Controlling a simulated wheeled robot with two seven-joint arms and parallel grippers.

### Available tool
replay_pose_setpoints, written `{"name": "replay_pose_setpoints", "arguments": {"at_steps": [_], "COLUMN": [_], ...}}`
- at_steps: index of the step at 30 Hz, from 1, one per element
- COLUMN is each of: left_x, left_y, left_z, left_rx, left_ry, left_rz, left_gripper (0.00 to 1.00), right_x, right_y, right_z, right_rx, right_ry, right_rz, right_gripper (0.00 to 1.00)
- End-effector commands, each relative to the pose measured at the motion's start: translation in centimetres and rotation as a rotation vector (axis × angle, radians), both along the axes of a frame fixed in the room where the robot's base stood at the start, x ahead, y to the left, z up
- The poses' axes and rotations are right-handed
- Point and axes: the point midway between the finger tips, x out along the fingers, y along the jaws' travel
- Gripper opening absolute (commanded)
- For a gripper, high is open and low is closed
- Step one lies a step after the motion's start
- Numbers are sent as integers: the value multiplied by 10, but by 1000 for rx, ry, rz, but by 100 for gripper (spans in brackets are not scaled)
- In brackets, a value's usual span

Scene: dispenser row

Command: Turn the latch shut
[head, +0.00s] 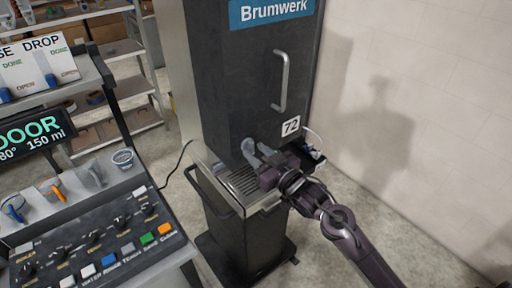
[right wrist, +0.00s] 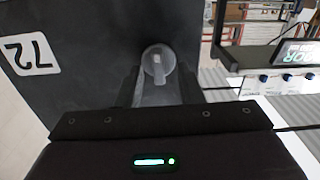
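The latch (head: 249,148) is a grey knob on the lower front of the dark dispenser door (head: 262,95). In the right wrist view the latch (right wrist: 157,65) has a round base with a narrow lever that points down in the picture, toward my gripper. My right gripper (head: 262,158) is at the latch, coming in from the right. In the right wrist view its two dark fingers (right wrist: 159,88) stand apart on either side of the lever, with a gap on both sides. Whether the fingertips touch the round base cannot be told. My left gripper is not in view.
The door has a metal handle (head: 282,82) and a "72" label (head: 291,125). A drip grate (head: 243,183) lies below the latch. A control panel (head: 105,235) with knobs and buttons stands at the left. A bare wall (head: 420,100) is at the right.

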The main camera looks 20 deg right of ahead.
Motion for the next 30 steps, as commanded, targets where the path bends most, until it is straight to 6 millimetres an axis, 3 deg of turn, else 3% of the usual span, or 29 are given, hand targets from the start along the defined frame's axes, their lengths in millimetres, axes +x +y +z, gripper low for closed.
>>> {"name": "replay_pose_setpoints", "arguments": {"at_steps": [11,19,30], "left_x": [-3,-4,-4], "left_y": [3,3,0], "left_z": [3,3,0], "left_rx": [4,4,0], "left_ry": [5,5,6], "left_rz": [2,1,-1], "left_gripper": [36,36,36], "right_x": [8,8,8], "right_y": [3,3,3], "right_z": [-1,-1,-1], "right_rx": [0,0,-32], "right_ry": [0,0,-12], "right_rz": [0,0,0], "right_gripper": [34,0,0]}}
